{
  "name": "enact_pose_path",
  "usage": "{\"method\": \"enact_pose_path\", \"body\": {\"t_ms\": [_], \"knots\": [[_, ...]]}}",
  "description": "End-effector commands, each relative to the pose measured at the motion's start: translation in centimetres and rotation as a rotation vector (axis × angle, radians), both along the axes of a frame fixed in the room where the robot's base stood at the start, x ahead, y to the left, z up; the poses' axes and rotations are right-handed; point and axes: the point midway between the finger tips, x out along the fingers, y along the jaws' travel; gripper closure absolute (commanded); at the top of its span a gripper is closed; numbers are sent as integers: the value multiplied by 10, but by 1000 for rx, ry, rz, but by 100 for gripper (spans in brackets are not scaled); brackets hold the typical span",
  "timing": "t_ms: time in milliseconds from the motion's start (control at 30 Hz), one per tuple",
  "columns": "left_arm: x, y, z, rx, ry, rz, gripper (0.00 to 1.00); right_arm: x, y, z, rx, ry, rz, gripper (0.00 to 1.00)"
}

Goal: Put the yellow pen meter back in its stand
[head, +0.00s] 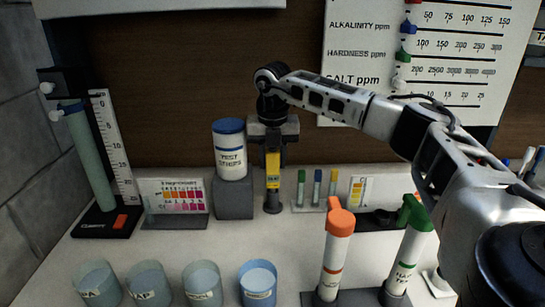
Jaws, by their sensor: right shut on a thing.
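The yellow pen meter (273,171) is upright near the back of the counter, between the test strips bottle and a small rack of vials. My right gripper (272,152) comes down from above and is shut on the meter's upper part, hiding its top. Below the yellow body, a dark narrow part runs down to a dark rounded piece (272,208) at counter level, which looks like the stand. I cannot tell whether the meter's lower end is inside it or only in front of or above it. My left gripper is not in view.
The test strips bottle (230,150) stands on a grey block (233,198) close left. The vial rack (309,207) is close right. Orange-capped (336,255) and green-capped (406,250) bottles stand in front right. Several cups (258,283) line the front. Counter between is clear.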

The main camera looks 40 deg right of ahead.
Motion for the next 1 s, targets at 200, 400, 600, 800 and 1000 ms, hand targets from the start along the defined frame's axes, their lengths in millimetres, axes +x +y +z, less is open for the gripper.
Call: {"method": "enact_pose_path", "body": {"t_ms": [200,400,600,800,1000], "knots": [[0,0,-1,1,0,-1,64,0,0,0,0,0,0,93],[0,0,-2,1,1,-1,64,0,0,-1,0,0,0,93],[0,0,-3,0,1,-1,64,0,0,-4,0,0,0,93],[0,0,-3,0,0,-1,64,0,0,-6,0,0,0,93],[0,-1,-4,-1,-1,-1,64,0,0,-9,0,0,0,93]]}}
